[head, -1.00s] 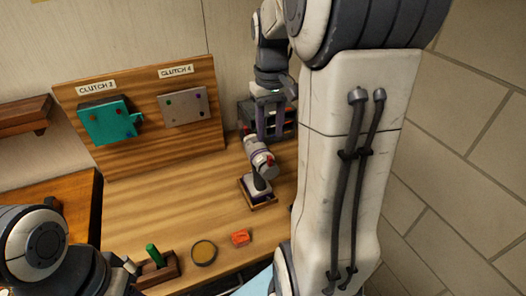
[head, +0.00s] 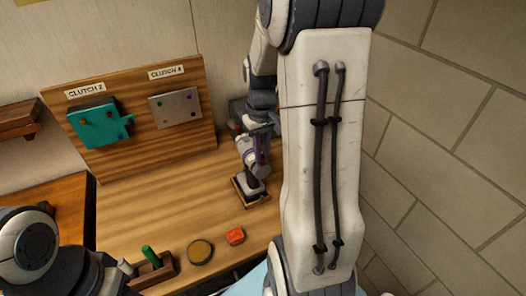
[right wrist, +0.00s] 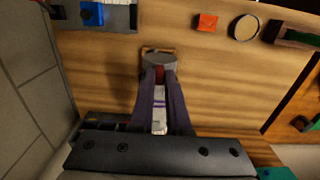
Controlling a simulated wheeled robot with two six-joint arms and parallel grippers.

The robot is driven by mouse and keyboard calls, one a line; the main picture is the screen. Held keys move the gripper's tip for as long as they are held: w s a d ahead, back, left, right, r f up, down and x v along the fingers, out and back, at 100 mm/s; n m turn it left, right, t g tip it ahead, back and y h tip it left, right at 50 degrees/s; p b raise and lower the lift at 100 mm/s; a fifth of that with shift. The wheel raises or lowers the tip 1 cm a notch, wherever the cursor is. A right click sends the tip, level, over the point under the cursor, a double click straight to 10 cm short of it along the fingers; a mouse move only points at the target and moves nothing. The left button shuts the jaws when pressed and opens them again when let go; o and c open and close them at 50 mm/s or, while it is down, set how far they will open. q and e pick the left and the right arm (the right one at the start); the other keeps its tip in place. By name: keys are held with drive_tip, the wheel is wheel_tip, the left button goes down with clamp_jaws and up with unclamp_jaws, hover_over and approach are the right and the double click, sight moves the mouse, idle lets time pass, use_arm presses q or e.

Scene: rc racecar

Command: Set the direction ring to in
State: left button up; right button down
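A white hand tool (head: 250,170) with a dark grip and a purple band stands in a small wooden dock (head: 262,202) on the bench. It also shows in the right wrist view (right wrist: 159,108), with a red part at its far end. Which band is the direction ring, and its setting, I cannot make out. My right gripper (head: 262,150) has come down over the tool. In the right wrist view its fingers (right wrist: 160,82) stand apart on either side of the tool body; no clear grip shows. My left arm is at the lower left; its gripper is out of view.
A backboard carries a teal block (head: 100,125) labelled CLUTCH 2 and a grey plate (head: 175,108) labelled CLUTCH 4. An orange block (head: 235,236), a round disc (head: 200,252) and a wooden holder (head: 155,272) lie along the front. A blue part (right wrist: 92,14) shows in the wrist view.

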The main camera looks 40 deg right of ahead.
drive_tip(key=shift+d, duration=0.3)
drive_tip(key=shift+a, duration=0.15)
drive_tip(key=shift+s+d+y+p, duration=0.15)
drive_tip(key=shift+d+y+p, duration=0.35)
drive_tip(key=shift+y, duration=0.4)
drive_tip(key=shift+d+f+t+y, duration=0.15)
drive_tip(key=shift+d+t+y, duration=0.25)
drive_tip(key=shift+y, duration=0.3)
drive_tip(key=shift+s+d+f+t+y, duration=0.15)
drive_tip(key=shift+d+y, duration=0.15)
drive_tip(key=shift+y, duration=0.3)
drive_tip(key=shift+s+d+f+t+y, duration=0.15)
drive_tip(key=shift+d+y, duration=0.15)
drive_tip(key=shift+y, duration=0.3)
drive_tip(key=shift+w, duration=0.1)
